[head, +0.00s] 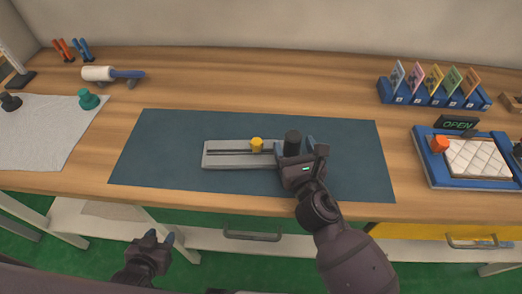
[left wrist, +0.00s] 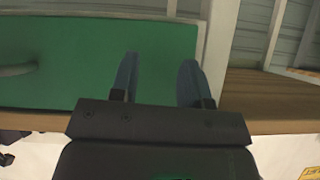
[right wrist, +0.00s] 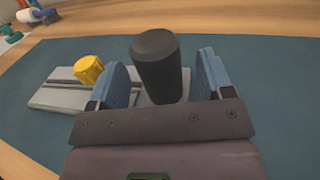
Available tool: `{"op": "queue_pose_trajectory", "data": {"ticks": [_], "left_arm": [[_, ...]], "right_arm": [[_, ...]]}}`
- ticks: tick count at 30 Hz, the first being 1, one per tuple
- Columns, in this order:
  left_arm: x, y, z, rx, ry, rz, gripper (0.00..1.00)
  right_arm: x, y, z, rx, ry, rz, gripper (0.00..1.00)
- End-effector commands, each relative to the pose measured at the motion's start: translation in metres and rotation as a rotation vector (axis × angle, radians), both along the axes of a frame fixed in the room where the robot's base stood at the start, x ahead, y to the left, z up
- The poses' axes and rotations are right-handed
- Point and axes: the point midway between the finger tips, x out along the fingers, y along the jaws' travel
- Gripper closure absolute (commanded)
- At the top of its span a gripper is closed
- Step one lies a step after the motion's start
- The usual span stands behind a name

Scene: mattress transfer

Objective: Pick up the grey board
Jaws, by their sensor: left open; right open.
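The grey board (head: 225,161) lies flat on the dark blue mat (head: 150,150). It has a dark slot along it, a yellow knob (head: 257,145) near its middle and a black upright handle (head: 292,142) at its right end. My right gripper (head: 304,150) is at that right end and hides part of it. In the right wrist view, its open blue fingers (right wrist: 162,80) stand on either side of the black handle, with gaps visible at both sides. My left gripper (head: 160,238) is open and empty, low in front of the table; its fingers also show in the left wrist view (left wrist: 158,80).
A blue card rack (head: 435,95) and a blue tray with a quilted pad (head: 478,158) stand at the right. A lint roller (head: 112,74) lies back left. A white cloth (head: 45,135) bears a teal knob (head: 88,99). The mat is otherwise clear.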

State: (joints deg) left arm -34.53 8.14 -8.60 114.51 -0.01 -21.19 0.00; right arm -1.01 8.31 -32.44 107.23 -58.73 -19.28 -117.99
Motion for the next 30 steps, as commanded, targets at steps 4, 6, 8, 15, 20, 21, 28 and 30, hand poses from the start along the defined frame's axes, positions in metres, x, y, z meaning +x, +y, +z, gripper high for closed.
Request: {"op": "queue_pose_trajectory", "data": {"ticks": [4,6,8,15,20,21,28,30], "left_arm": [[0.0025,-0.0004,-0.0001,0.000,-0.003,-0.002,0.57],[0.0035,-0.0004,-0.0001,0.000,-0.004,-0.002,0.57],[0.0041,-0.0006,-0.0002,-0.001,-0.005,-0.003,0.57],[0.0042,-0.0005,-0.0011,0.000,-0.003,-0.003,0.57],[0.0030,-0.0003,-0.0018,0.001,0.000,-0.002,0.57],[0.0024,-0.0002,-0.0020,0.000,0.001,-0.001,0.57],[-0.0036,0.0008,-0.0044,0.001,0.012,0.002,0.57],[-0.0047,0.0010,-0.0047,0.001,0.014,0.002,0.57]], "right_arm": [[0.0110,0.0037,0.0000,0.001,0.000,0.001,0.26],[0.0124,0.0040,-0.0002,0.001,0.001,0.001,0.26],[0.0125,0.0040,-0.0003,0.001,0.001,0.001,0.26],[0.0122,0.0039,-0.0002,0.001,0.001,0.000,0.43],[0.0121,0.0039,-0.0003,0.001,0.001,0.000,0.68],[0.0121,0.0039,-0.0003,0.001,0.001,0.000,0.74],[0.0122,0.0041,0.0007,0.002,0.000,0.001,0.92],[0.0122,0.0041,0.0007,0.002,0.000,0.001,0.92]]}}
